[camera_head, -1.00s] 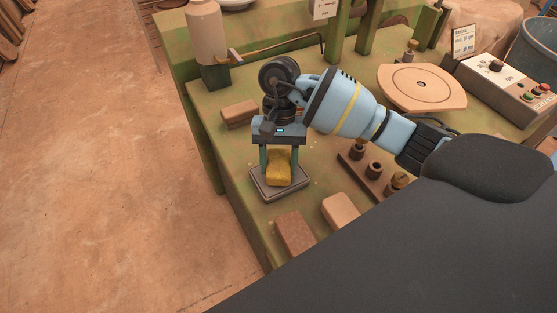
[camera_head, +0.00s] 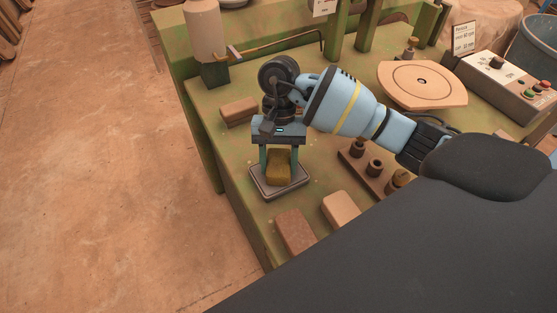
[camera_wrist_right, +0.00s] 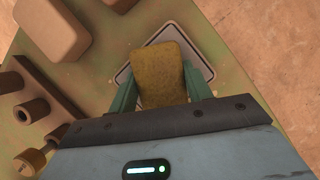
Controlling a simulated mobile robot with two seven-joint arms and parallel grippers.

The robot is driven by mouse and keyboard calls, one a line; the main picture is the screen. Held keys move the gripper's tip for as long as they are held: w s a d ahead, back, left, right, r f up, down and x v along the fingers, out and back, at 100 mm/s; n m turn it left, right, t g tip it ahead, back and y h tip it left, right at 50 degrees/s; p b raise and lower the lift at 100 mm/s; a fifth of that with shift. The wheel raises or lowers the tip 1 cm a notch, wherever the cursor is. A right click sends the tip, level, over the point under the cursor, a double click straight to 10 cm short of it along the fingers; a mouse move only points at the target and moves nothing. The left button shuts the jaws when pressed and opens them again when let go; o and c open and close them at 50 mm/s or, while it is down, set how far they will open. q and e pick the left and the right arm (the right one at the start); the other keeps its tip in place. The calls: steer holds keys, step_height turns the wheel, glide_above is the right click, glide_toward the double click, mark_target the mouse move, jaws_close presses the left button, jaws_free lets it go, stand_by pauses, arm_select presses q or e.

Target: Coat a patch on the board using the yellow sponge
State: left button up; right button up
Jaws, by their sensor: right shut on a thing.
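The yellow sponge (camera_head: 279,168) is between the two fingers of my right gripper (camera_head: 279,172), which is shut on it. It looks dull yellow-brown now. It is over the shallow grey tray (camera_head: 281,194) on the green table; whether it touches the tray bottom cannot be told. In the right wrist view, the sponge (camera_wrist_right: 161,75) sits between the green fingers, with the tray (camera_wrist_right: 124,73) behind it. A flat, pale wooden board (camera_head: 397,90) with rounded sides and a circle marked on it lies at the back right. My left gripper is out of view.
A brown block (camera_head: 239,111) lies left of my right gripper. Two more blocks, one brown (camera_head: 295,232) and one paler (camera_head: 341,209), lie in front. A rack with pegs (camera_head: 368,174) stands right of the tray. A control box (camera_head: 505,86) stands far right.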

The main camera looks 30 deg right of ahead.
mark_target(279, 162)
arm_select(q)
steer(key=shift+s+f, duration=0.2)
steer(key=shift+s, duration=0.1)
arm_select(e)
steer(key=shift+f, duration=0.1)
stand_by(0.3)
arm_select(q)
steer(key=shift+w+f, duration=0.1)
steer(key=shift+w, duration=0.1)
arm_select(e)
steer(key=shift+s, duration=0.1)
stand_by(0.3)
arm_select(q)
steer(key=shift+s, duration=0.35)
arm_select(e)
steer(key=shift+f, duration=0.1)
steer(key=shift+r, duration=1.4)
steer(key=shift+r+p, duration=0.85)
steer(key=shift+r, duration=1.45)
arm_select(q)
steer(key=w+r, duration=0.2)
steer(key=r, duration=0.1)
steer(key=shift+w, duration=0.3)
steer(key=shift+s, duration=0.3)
